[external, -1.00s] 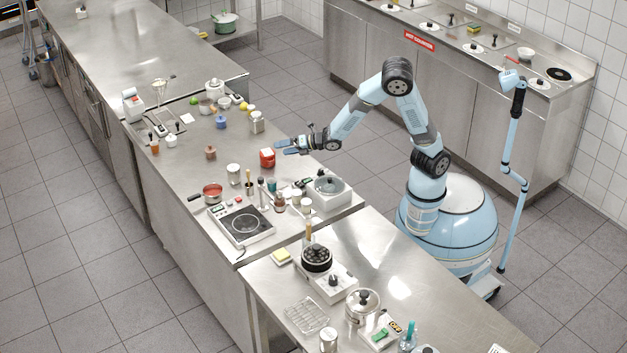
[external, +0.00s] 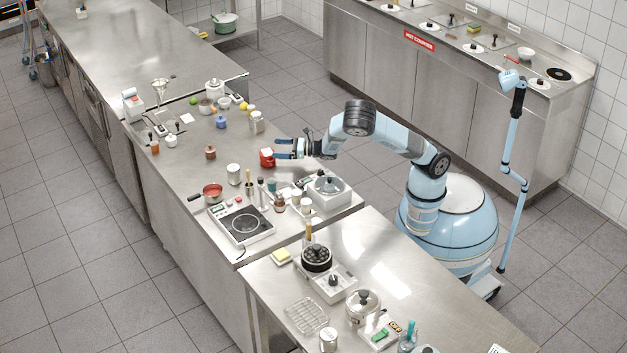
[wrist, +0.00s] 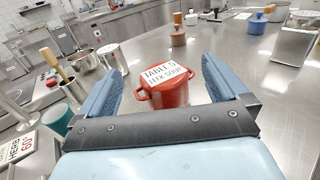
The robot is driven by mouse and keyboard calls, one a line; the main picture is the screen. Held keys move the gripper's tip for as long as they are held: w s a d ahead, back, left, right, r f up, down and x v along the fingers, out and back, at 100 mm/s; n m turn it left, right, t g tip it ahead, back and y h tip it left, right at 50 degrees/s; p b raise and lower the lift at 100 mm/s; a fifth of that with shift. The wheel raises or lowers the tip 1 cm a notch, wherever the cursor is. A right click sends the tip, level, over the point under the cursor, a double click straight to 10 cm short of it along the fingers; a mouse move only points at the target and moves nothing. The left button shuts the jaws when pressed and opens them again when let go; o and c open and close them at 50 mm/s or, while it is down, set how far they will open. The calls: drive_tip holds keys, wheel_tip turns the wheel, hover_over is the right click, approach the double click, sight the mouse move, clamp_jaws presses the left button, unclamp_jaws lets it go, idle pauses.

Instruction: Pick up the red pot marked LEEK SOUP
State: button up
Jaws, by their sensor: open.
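The red pot (wrist: 167,88) stands upright on the steel counter. It has side handles and a white label on top reading TABLE 5 LEEK SOUP in the wrist view. In the external view the red pot (external: 267,158) is just left of my gripper's fingertips. My gripper (wrist: 158,75) is open, with one blue finger on either side of the pot in the wrist view. The fingers (external: 276,148) point towards the pot and I see no firm contact. The lower part of the pot is partly hidden by the gripper's dark crossbar.
A metal canister (external: 257,122) stands behind the pot, and a blue pot (external: 221,122) and a brown pot (external: 210,152) stand to its left. A steel can (external: 233,174) and a holder of utensils (external: 250,187) are nearer the camera. Bare counter surrounds the red pot.

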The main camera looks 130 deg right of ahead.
sight(263, 154)
wheel_tip(263, 154, down, 3)
drive_tip(key=shift+f, duration=0.1)
drive_tip(key=shift+w+d+f, duration=0.15)
drive_tip(key=shift+f, duration=0.15)
drive_tip(key=shift+x, duration=3.55)
drive_tip(key=shift+c, duration=0.2)
drive_tip(key=shift+r, duration=0.1)
drive_tip(key=c, duration=1.1)
drive_tip(key=shift+r, duration=0.1)
